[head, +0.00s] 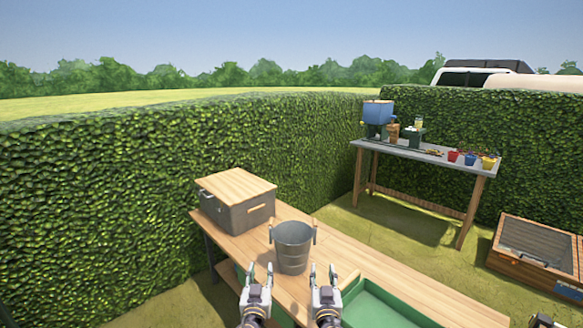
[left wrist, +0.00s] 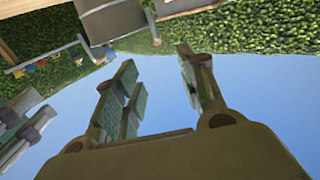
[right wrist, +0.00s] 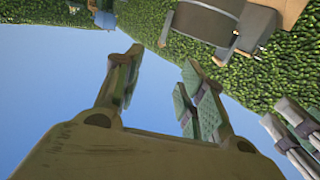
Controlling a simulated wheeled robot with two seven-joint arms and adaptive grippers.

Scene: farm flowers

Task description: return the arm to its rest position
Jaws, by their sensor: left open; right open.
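My left gripper (head: 257,276) is open and empty in the head view, low in the picture above the near edge of the wooden bench. My right gripper (head: 323,275) is open and empty beside it, a short gap to the right. Both point forward with fingers apart. In the left wrist view the left fingers (left wrist: 155,90) stand apart with only sky and hedge between them. In the right wrist view the right fingers (right wrist: 160,90) are likewise spread with nothing between them.
A metal bucket (head: 292,248) stands on the bench (head: 410,294) just beyond my grippers. A grey box with a wooden lid (head: 236,186) is behind it, left. A green tray (head: 375,309) is at right. A back table (head: 430,156) holds pots; a wooden crate (head: 535,252) sits right.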

